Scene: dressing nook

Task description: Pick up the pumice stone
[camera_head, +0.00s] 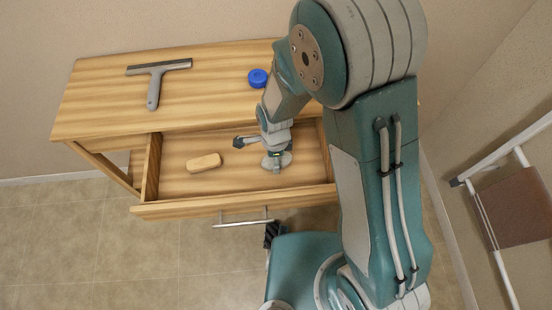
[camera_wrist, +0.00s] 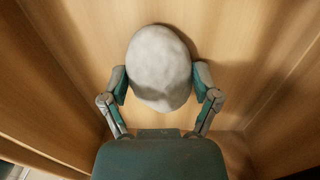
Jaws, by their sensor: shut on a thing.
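The pumice stone, a rounded pale grey lump (camera_wrist: 160,62), sits between the two fingers of my gripper (camera_wrist: 160,82) in the wrist view. The fingers press on its left and right sides, so my gripper is shut on it. In the head view, my gripper (camera_head: 276,155) reaches down into the right part of the open drawer (camera_head: 232,181). Only a little grey of the stone shows there around the fingers. I cannot tell whether the stone still touches the drawer floor.
A tan oblong block (camera_head: 204,162) lies in the drawer to the left of my gripper. On the wooden tabletop (camera_head: 105,106) are a squeegee (camera_head: 155,84) and a round blue object (camera_head: 258,78). The drawer's walls surround my gripper. A white-framed rack (camera_head: 505,215) stands at the right.

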